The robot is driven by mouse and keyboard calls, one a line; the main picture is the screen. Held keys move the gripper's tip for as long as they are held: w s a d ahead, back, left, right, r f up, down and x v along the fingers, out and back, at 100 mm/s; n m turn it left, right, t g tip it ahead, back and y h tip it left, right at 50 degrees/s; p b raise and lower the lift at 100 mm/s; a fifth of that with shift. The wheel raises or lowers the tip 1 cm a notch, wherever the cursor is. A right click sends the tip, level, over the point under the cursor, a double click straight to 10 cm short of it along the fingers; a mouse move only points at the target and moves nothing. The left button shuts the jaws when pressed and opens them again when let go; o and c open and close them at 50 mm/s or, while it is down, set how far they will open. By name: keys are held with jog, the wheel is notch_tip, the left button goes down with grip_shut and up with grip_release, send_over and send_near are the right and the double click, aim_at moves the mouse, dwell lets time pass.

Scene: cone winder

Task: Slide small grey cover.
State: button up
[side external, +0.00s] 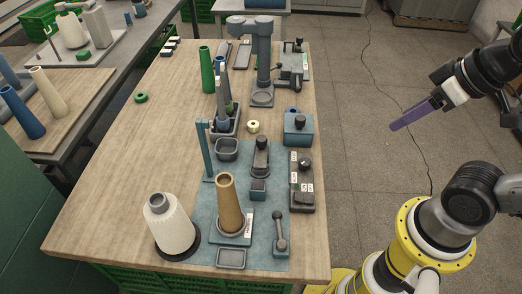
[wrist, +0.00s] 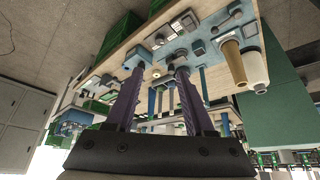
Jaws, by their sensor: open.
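A small grey cover with a black knob (side external: 261,150) appears to sit on a narrow dark plate near the middle of the blue-grey mat (side external: 207,222). A small teal box (side external: 258,187) is just in front of it. I cannot clearly pick the cover out in the wrist view. My gripper (side external: 393,127) is in the air to the right of the table, well apart from the cover. Its two purple fingers also show in the wrist view (wrist: 160,72), spread apart with nothing between them.
A white yarn cone (side external: 172,226) and a tan cone (side external: 228,203) stand at the table's front. A control panel (side external: 302,181) and a blue box with a black knob (side external: 298,128) are right of the cover. A teal post (side external: 205,150) rises left.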

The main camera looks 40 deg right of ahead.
jog(key=shift+o, duration=1)
jog(key=shift+r, duration=0.15)
jog(key=w+r, duration=0.8)
jog(key=w, duration=0.5)
jog(key=g, duration=0.6)
send_over(262, 138)
notch_tip(262, 138, down, 20)
notch_tip(262, 138, down, 14)
jog(key=shift+f, duration=0.15)
jog(key=shift+w, duration=0.1)
grip_shut()
